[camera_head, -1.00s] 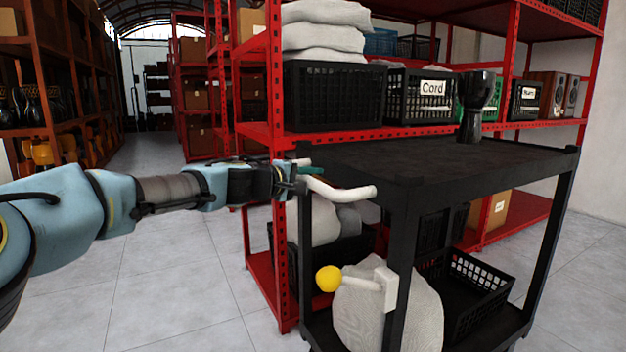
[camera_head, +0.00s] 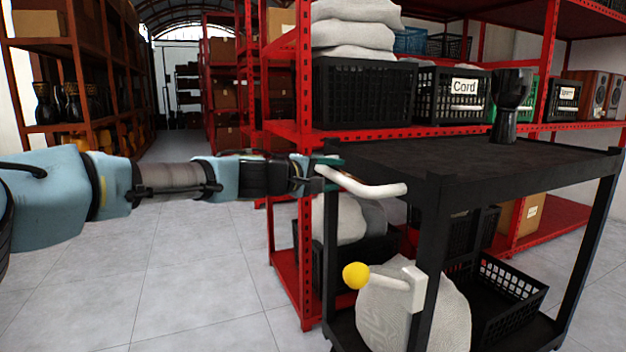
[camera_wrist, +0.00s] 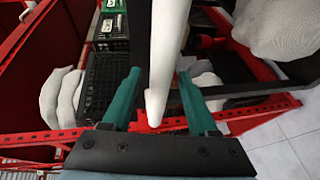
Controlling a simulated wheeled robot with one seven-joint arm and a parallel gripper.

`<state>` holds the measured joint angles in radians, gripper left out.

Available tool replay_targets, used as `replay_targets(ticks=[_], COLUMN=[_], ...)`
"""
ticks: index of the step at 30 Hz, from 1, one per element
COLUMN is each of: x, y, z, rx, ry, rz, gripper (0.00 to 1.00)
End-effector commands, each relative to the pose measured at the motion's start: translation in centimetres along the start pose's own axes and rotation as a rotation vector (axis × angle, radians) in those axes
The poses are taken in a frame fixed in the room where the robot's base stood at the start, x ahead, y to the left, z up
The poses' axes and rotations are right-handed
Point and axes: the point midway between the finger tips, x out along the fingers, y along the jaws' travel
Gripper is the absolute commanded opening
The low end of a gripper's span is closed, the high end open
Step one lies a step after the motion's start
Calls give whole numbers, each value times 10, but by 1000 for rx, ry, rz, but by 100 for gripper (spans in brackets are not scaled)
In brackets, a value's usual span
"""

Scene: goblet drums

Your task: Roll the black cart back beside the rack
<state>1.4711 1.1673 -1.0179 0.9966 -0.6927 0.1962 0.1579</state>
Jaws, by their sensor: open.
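The black cart (camera_head: 480,165) stands on the right in the head view, in front of the red rack (camera_head: 306,200). A white handle (camera_head: 375,188) sticks out from its near left side. My gripper (camera_head: 335,170) is at the handle's far left end. In the wrist view, the white handle (camera_wrist: 160,65) runs between the two green fingers of my open gripper (camera_wrist: 160,95), with gaps at both sides. A black goblet drum (camera_head: 508,105) stands upright on the cart's top.
The cart's lower shelf holds a pale sack (camera_head: 385,318) and a black crate (camera_head: 505,290). The rack holds crates, pale sacks and speakers (camera_head: 592,95). The tiled floor (camera_head: 190,270) to the left is clear.

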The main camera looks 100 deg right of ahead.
Motion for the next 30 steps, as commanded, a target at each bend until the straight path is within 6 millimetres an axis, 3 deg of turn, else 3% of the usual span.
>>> replay_targets(ticks=[6,12,18,30], x=[-41,-67,-76,-76], y=[-3,-1,-1,0], z=[-2,-1,0,0], rx=[-1,0,0,1], ry=[2,1,1,1], rz=[-1,0,0,0], gripper=[60,60,60,60])
